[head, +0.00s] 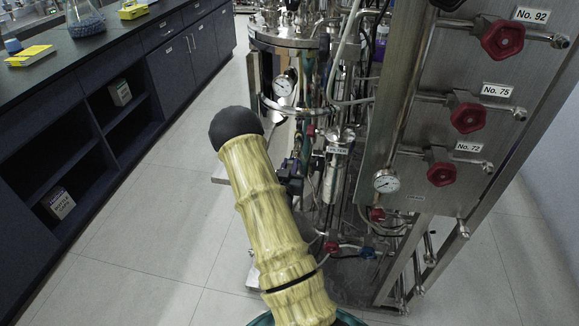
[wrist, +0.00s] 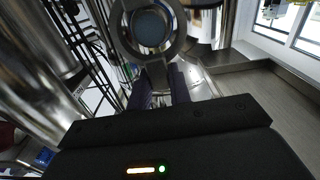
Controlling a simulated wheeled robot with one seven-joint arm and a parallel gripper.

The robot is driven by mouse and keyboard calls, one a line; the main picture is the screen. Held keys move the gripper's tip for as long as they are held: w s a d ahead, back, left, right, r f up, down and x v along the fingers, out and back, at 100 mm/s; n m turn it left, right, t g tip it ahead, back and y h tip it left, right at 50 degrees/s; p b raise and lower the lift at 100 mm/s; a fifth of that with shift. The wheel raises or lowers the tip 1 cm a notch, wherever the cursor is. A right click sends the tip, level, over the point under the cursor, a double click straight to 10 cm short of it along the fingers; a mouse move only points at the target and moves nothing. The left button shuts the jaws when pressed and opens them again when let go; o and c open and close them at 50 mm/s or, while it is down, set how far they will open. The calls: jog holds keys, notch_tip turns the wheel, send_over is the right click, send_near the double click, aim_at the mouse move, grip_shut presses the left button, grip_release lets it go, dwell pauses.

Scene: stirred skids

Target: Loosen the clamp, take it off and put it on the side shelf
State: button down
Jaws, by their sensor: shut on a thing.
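In the wrist view the clamp (wrist: 124,37) shows as a grey metal ring at the top, with a stem running down towards my fingers. A round blue-grey face shows inside the ring; I cannot tell whether it is a fitting still held there. My gripper (wrist: 160,88) is shut on the clamp at its stem, between two dark fingers. A flat grey steel surface (wrist: 275,95), possibly the side shelf, lies to the right in the wrist view. In the head view my arm covers much of the middle, and I cannot make out the clamp there.
The skid (head: 335,120) is crowded with pipes, hoses and gauges. A steel panel (head: 440,70) with several red valve knobs stands at its right. A dark cabinet bench (head: 150,50) runs along the left. The floor (head: 165,235) between bench and skid is clear.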

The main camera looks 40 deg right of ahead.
jog(key=b+v, duration=0.1)
jog(key=v, duration=0.5)
jog(key=shift+b, duration=0.3)
dwell(0.4)
jog(key=s+a+r+p, duration=0.4)
jog(key=s+a+p, duration=0.4)
jog(key=s+p, duration=0.5)
jog(key=shift+s+a+p, duration=0.2)
jog(key=shift+s+p, duration=0.1)
jog(key=shift+p, duration=0.65)
